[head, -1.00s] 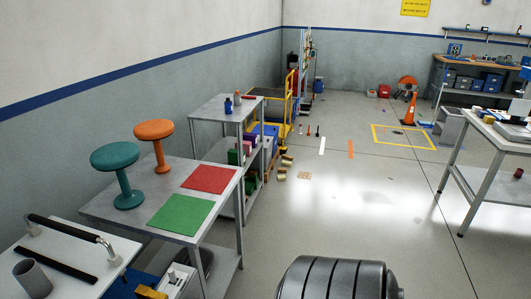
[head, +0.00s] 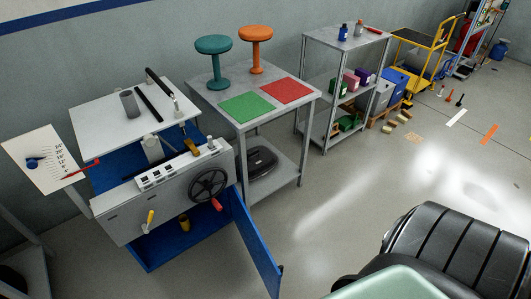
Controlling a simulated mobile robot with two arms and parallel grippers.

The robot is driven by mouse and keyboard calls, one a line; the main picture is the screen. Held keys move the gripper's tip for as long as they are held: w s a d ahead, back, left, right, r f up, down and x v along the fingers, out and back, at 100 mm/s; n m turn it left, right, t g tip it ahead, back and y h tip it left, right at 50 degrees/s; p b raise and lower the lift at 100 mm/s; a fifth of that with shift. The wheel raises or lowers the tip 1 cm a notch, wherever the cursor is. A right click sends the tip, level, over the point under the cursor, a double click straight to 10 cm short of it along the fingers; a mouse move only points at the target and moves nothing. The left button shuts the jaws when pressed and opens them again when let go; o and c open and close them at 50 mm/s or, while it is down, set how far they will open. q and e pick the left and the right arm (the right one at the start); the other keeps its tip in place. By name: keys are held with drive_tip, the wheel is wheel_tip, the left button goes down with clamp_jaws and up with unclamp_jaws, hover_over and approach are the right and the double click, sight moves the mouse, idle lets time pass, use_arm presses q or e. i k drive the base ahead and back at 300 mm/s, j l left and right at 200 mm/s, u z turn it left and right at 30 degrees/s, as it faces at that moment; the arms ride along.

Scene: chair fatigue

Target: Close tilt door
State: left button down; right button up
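A grey and blue machine (head: 165,185) stands at the left, with a black handwheel, a red knob, a yellow lever and a switch panel on its front. A blue door panel (head: 255,245) stands out from the lower right of its blue cabinet (head: 160,245), swung open toward the floor in front. A dark piece shows at the door's free lower corner. The cabinet's inside is partly visible, with a small yellow-brown part in it. Neither of my grippers is in view.

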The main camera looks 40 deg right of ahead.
sight(270, 274)
drive_tip(key=k+l+u, duration=0.1)
drive_tip(key=l, duration=0.8)
drive_tip(key=k+l+u, duration=0.15)
drive_tip(key=l, duration=0.25)
drive_tip(key=k+l, duration=0.1)
drive_tip(key=l, duration=0.35)
drive_tip(key=i+l+u, duration=0.1)
drive_tip(key=l, duration=0.3)
drive_tip(key=i+l, duration=0.1)
drive_tip(key=l, duration=0.3)
drive_tip(key=i+l+u, duration=0.15)
drive_tip(key=l, duration=0.25)
